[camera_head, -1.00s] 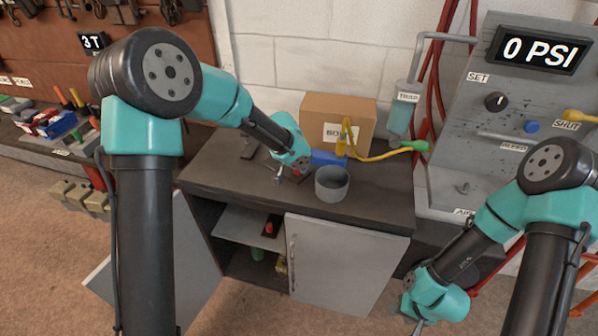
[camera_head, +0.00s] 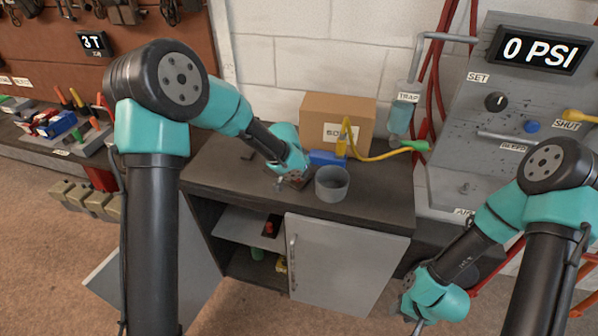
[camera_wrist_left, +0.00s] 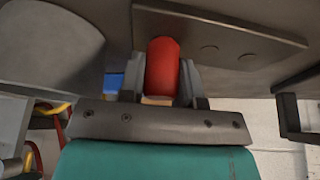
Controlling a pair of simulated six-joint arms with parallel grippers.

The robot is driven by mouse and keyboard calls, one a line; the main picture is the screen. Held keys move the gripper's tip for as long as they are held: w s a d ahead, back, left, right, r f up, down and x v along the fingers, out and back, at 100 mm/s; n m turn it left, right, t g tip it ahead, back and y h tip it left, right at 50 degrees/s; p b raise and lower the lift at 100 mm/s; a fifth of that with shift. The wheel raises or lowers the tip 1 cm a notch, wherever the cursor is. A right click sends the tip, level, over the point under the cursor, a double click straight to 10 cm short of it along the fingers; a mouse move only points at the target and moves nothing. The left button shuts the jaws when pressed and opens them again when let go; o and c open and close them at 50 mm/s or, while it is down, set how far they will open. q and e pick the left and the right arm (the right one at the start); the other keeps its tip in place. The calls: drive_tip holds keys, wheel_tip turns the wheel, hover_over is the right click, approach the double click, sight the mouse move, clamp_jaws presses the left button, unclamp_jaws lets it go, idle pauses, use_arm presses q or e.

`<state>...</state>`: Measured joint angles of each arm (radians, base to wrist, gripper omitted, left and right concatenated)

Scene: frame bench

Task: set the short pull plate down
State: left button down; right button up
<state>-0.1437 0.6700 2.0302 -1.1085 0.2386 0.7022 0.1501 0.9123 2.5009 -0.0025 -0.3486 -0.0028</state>
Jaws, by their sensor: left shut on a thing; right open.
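The short pull plate is a flat grey-brown metal plate with round marks and a red grip. In the left wrist view the plate (camera_wrist_left: 255,45) spans the upper part, and its red grip (camera_wrist_left: 163,68) sits between my left fingers. In the head view my left gripper (camera_head: 284,182) is low over the cabinet's dark top, left of the grey round cup, with a bit of the plate (camera_head: 299,183) showing. The gripper is shut on the plate's grip. I cannot tell whether the plate touches the top. My right gripper (camera_head: 414,318) is open and empty, low in front of the cabinet.
The grey cup (camera_head: 332,184) stands close to the right of the left gripper. A cardboard box (camera_head: 350,112), a blue block (camera_head: 325,157) and a yellow hose (camera_head: 380,156) are behind it. The left part of the dark cabinet top (camera_head: 215,168) is mostly clear. The cabinet's left door hangs open.

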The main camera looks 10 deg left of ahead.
idle(0.4)
use_arm(q)
drive_tip(key=c, duration=0.8)
unclamp_jaws()
drive_tip(key=shift+f, duration=0.15)
drive_tip(key=v, duration=1.2)
drive_tip(key=shift+o, duration=0.3)
